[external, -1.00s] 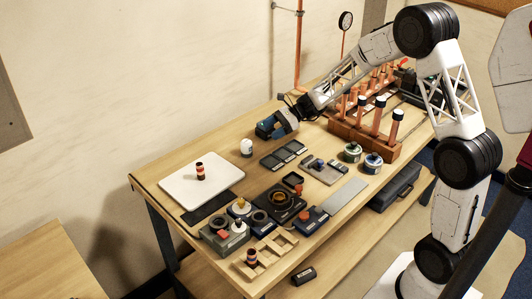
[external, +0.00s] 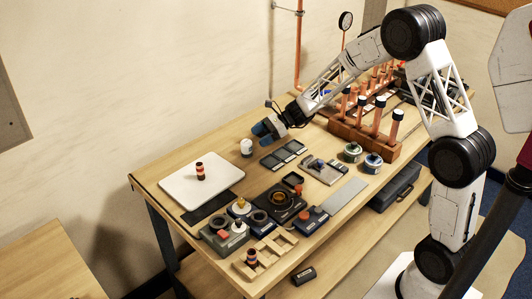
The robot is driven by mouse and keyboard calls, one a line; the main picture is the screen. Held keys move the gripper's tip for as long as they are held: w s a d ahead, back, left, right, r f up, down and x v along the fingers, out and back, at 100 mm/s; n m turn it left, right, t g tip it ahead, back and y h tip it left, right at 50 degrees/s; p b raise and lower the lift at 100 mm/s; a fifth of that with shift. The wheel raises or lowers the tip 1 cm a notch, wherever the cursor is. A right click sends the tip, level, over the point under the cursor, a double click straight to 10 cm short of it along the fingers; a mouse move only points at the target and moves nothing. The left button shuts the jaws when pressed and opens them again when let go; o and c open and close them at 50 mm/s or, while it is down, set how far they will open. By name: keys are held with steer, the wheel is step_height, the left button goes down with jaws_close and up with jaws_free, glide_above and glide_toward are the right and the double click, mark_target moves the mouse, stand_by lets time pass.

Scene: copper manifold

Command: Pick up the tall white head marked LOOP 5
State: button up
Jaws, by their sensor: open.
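A small white upright head (external: 246,147) stands on the wooden bench behind the white board; no marking on it is readable at this size, so I cannot confirm that it is LOOP 5. My gripper (external: 262,132) is open, with its blue end low and tilted just right of and behind this white head. I cannot tell from this angle whether they touch. The space between the fingers is not clearly visible.
Dark trays (external: 283,154) lie right of the white head. A white board (external: 190,184) holds a banded cylinder (external: 200,171). Bare bench (external: 205,145) lies left of the head.

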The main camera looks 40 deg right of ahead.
mark_target(246, 145)
steer(key=shift+x, duration=0.8)
steer(key=shift+f+x, duration=0.2)
steer(key=shift+x, duration=2.4)
steer(key=shift+s, duration=0.1)
steer(key=c, duration=1)
steer(key=shift+c, duration=0.2)
steer(key=shift+r, duration=0.15)
